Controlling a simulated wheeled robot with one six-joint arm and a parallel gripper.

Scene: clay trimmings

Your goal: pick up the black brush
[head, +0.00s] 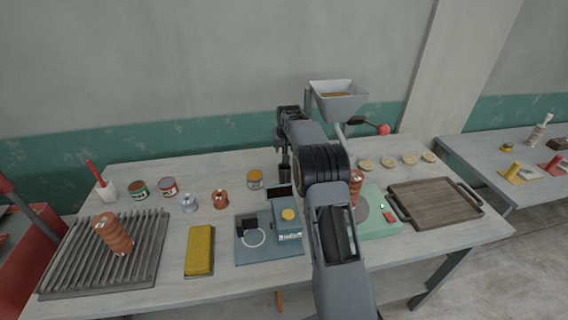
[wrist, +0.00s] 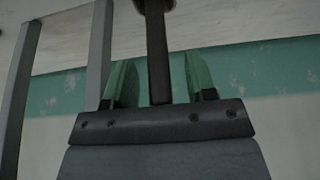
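In the wrist view, a long dark handle, which looks like the black brush (wrist: 157,45), runs down between the two green fingers of my gripper (wrist: 160,80). A gap shows on both sides of the handle, so my gripper is open around it and does not visibly touch it. The handle's outer end meets a brownish rounded part at the top edge, mostly cut off. In the head view, my gripper (head: 284,146) is beyond my arm at the back of the table, with a dark upright piece below it; the brush is hard to make out there.
A grey hopper (head: 339,97) stands just right of my gripper; a grey post (wrist: 97,90) is close in the wrist view.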

